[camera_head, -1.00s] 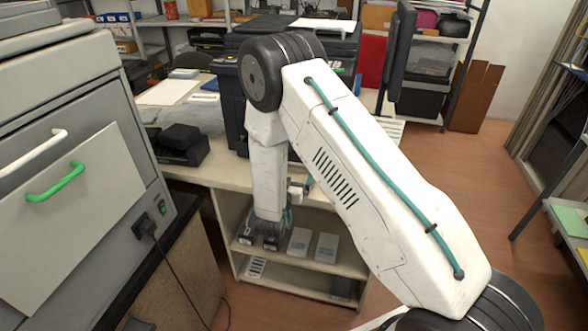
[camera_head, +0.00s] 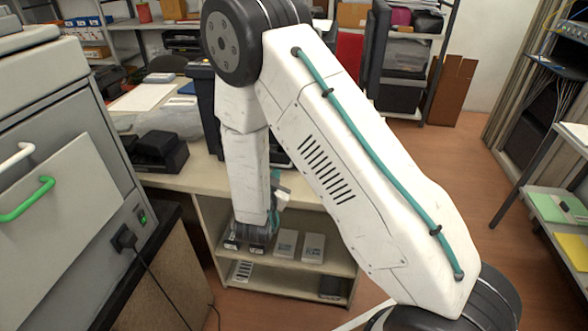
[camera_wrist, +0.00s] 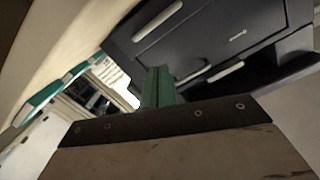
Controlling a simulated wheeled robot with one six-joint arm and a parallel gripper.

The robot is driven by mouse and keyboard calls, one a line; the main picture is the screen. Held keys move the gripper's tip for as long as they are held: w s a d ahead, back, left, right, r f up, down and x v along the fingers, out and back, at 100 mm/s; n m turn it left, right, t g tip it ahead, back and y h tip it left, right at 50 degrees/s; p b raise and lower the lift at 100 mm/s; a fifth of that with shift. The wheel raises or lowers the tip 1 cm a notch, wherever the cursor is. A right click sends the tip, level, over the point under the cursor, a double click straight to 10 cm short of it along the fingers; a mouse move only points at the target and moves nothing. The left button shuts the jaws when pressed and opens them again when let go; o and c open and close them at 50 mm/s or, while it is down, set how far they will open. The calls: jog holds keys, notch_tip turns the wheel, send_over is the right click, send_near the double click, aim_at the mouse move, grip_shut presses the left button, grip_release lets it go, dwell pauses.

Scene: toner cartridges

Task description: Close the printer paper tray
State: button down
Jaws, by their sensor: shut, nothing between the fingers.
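The dark printer (camera_head: 205,100) stands on the desk, mostly hidden behind my arm in the head view. The wrist view shows its dark front (camera_wrist: 215,30), tilted, with pale bar handles (camera_wrist: 158,20). A lower dark section (camera_wrist: 262,72) with a pale handle (camera_wrist: 211,72) seems to stand out from the front; I cannot tell how far the tray is open. My gripper's green fingers (camera_wrist: 158,86) are together and empty, in front of the printer's lower part. I cannot tell whether they touch it. In the head view the gripper is mostly hidden behind my forearm.
Below the desktop is an open shelf (camera_head: 262,286) with several boxes, including a pale box (camera_head: 313,247). A black device (camera_head: 158,152) sits on the desk. A large grey machine (camera_head: 60,95) with a green handle stands at left.

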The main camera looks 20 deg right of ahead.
jog(key=s+d+f+m+g+y, duration=0.2)
jog(key=s+m, duration=0.3)
jog(key=m, duration=0.8)
jog(key=shift+m+h, duration=0.3)
jog(key=shift+h, duration=0.1)
jog(key=x, duration=0.8)
jog(key=r+x, duration=0.1)
jog(key=x, duration=0.3)
jog(key=shift+w+d, duration=0.25)
jog(key=shift+d, duration=0.05)
jog(key=shift+w+d, duration=0.25)
jog(key=shift+w, duration=0.2)
jog(key=w+d, duration=0.1)
jog(key=w, duration=0.1)
jog(key=w+d, duration=0.1)
jog(key=shift+w+d, duration=0.3)
jog(key=shift+w, duration=0.1)
jog(key=shift+w+d+r, duration=0.1)
jog(key=shift+d+r, duration=0.05)
